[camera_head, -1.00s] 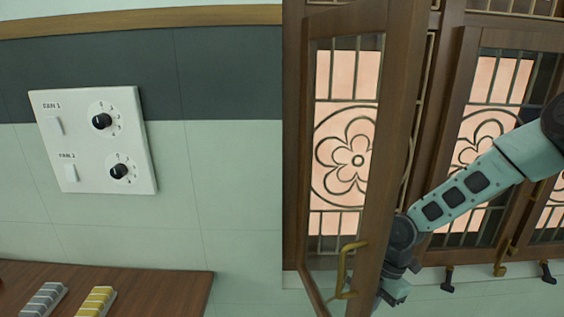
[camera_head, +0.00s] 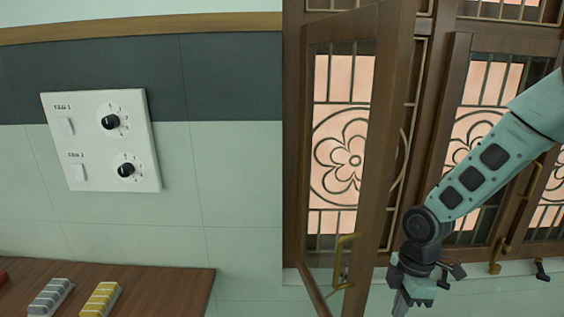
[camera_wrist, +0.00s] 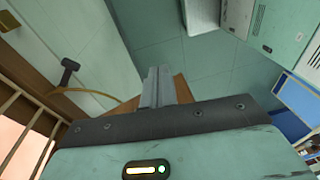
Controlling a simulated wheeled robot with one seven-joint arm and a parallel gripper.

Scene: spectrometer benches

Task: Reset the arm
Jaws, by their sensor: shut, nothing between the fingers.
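My arm reaches down from the right in the head view, with my gripper (camera_head: 402,300) at its lower end. The gripper points downward, to the right of the open brown window panel (camera_head: 382,150) and its brass handle (camera_head: 343,262). In the wrist view the two fingers (camera_wrist: 158,88) are together with nothing between them. In the head view the fingertips are small and partly cut off by the lower edge.
A white fan control panel (camera_head: 102,140) with two black knobs is on the wall at left. Below it, a wooden table (camera_head: 170,290) bears a grey block (camera_head: 50,297) and a yellow block (camera_head: 101,299). More brown windows (camera_head: 480,110) stand behind my arm.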

